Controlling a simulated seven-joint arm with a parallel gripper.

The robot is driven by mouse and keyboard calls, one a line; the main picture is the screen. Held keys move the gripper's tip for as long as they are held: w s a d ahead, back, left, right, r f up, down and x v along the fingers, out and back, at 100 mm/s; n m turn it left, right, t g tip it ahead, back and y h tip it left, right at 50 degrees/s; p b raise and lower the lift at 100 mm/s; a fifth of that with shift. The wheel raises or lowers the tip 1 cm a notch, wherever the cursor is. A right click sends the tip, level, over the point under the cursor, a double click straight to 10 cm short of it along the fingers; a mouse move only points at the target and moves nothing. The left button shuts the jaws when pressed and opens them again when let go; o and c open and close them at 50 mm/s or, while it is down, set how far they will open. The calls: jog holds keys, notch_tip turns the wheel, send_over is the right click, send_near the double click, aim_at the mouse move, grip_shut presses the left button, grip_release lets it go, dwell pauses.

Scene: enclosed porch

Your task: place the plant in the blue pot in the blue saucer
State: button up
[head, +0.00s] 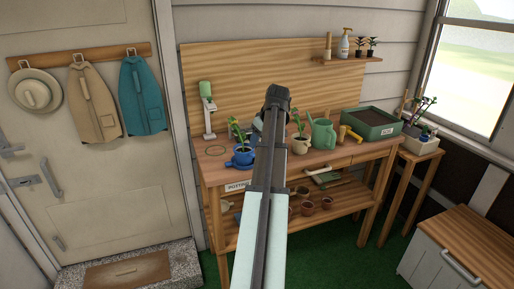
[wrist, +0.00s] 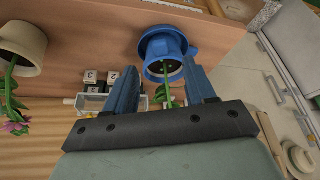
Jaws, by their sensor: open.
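The plant in the blue pot stands on the bench at the left, with its blue pot (head: 243,156) low and green leaves (head: 235,130) above. In the wrist view the blue pot (wrist: 162,44) shows ahead, with the green stem (wrist: 169,91) between my fingers. The blue saucer (head: 230,165) shows as a rim low at the pot's side; I cannot tell whether the pot sits fully in it. My gripper (wrist: 161,68) is open, a blue finger on each side of the plant, apparently not clamped. In the head view my arm mostly hides it.
A cream pot (head: 300,145) with a plant stands right of my arm, beside a green watering can (head: 322,133). A green tray (head: 371,122) is farther right. A lamp-like stand (head: 207,112) is behind at left. White number blocks (wrist: 100,84) show near my fingers.

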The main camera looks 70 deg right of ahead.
jog(key=shift+v, duration=1.35)
